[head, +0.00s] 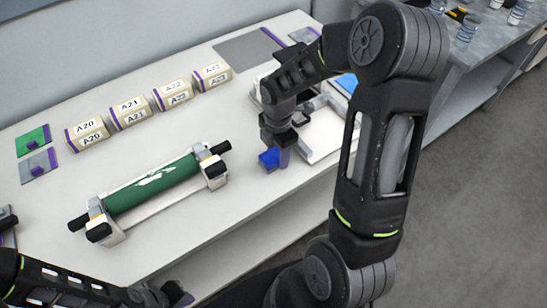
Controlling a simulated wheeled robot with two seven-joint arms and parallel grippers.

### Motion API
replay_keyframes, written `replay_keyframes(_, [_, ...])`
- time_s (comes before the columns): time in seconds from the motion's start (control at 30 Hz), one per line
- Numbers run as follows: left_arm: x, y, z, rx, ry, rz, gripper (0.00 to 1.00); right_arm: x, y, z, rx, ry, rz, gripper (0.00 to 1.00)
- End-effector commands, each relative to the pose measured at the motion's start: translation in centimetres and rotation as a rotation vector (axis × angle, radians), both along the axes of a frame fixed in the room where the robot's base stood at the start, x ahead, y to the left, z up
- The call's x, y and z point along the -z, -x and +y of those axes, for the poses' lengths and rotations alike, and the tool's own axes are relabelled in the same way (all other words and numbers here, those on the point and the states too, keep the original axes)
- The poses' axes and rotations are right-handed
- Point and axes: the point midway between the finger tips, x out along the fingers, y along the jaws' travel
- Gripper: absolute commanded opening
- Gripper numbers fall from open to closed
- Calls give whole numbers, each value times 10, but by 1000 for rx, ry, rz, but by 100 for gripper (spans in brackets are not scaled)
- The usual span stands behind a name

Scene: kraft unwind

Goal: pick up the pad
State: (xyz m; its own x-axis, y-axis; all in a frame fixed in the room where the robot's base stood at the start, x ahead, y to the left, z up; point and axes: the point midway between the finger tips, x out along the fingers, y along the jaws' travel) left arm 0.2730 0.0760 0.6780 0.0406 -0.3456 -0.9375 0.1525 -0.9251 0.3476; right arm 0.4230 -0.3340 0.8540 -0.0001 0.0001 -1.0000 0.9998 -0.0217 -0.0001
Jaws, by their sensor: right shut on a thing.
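My right gripper (276,150) reaches down over the table front, right of the green roller. It is shut on a small blue block-like piece, which I take as the pad (268,159); its lower part and its contact with the table are hard to make out. My left arm lies along the bottom left edge, with its gripper (178,294) partly cut off by the frame; its jaw opening cannot be made out.
A green roller (152,185) sits in a white cradle. Several labelled boxes (130,111) stand behind it. A white tray (322,150) is partly behind my right arm.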

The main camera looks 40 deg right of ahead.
Motion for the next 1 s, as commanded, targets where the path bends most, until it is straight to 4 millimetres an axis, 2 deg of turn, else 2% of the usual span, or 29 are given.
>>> replay_keyframes(0.07, [0, 0, 0, 0, 0, 0, 0, 0, 0, 0, 0, 0, 0, 26])
replay_keyframes(0.33, [0, 0, 0, 0, 0, 0, 0, 0, 0, 0, 0, 0, 0, 4])
replay_keyframes(0.67, [1, 0, 0, 0, 0, 0, 0, -4, -1, 0, 0, 0, -2, 2])
replay_keyframes(0.87, [4, 0, 0, 1, 1, -1, 0, -29, -2, 0, -1, 1, -7, 2])
replay_keyframes(1.0, [7, -1, 0, 1, 2, -3, 0, -57, -2, 0, 0, 1, -7, 2])
